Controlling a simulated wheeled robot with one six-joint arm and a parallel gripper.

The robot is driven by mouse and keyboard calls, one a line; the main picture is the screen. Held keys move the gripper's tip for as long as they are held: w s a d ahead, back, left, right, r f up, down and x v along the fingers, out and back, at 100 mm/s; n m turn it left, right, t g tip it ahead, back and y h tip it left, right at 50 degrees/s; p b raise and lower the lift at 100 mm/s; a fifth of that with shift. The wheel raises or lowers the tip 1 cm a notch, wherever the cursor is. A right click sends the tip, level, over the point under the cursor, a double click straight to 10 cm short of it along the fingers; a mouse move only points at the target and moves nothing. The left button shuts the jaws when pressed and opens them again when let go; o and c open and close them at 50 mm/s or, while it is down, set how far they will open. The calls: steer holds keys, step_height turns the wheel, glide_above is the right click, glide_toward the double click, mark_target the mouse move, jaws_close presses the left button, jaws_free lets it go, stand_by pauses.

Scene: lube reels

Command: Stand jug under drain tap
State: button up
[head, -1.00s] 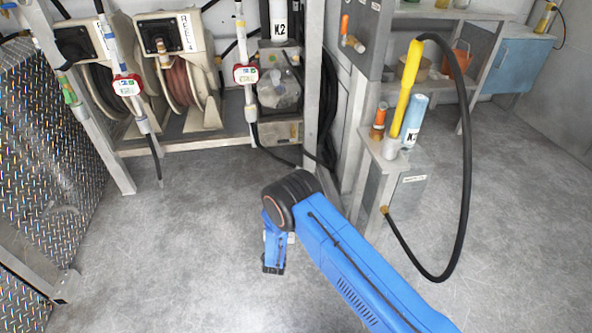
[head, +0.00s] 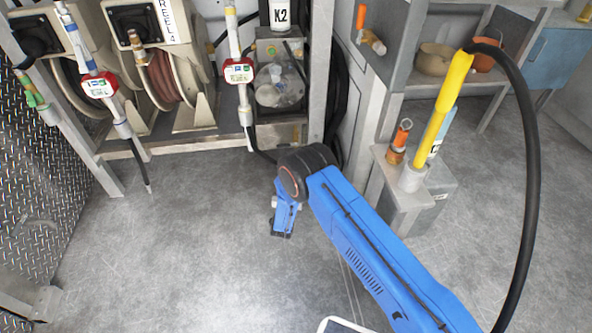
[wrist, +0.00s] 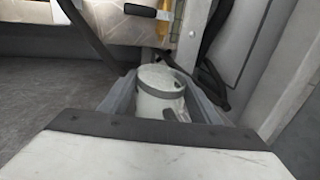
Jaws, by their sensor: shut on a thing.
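A pale grey jug (wrist: 160,92) with a dark band and a small handle stands upright between the two grey fingers of my gripper (wrist: 158,103) in the wrist view. The gripper is shut on it. In the head view my gripper (head: 282,226) hangs low over the floor, left of the grey pedestal, and the jug is mostly hidden by the arm. An orange-handled fitting (head: 372,40) on the grey cabinet side may be the drain tap; I cannot tell for certain. It is apart from the gripper, up and to the right.
Hose reels (head: 160,75) stand in a frame at the back left. A grey pedestal (head: 402,195) holds a yellow-handled nozzle (head: 441,115) with a black hose (head: 534,170) looping right. Diamond plate (head: 35,185) bounds the left. The floor (head: 170,245) at left centre is clear.

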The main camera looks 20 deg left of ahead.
steer(key=w+a+f, duration=0.1)
steer(key=w+a, duration=0.1)
steer(key=w, duration=0.4)
steer(key=w+a+f, duration=0.1)
steer(key=w+f, duration=0.1)
steer(key=w, duration=0.5)
steer(key=shift+w+a+f, duration=0.15)
steer(key=shift+a+f, duration=0.05)
steer(key=shift+a, duration=0.2)
steer(key=shift+f, duration=0.1)
steer(key=o, duration=1.7)
steer(key=shift+f, duration=0.1)
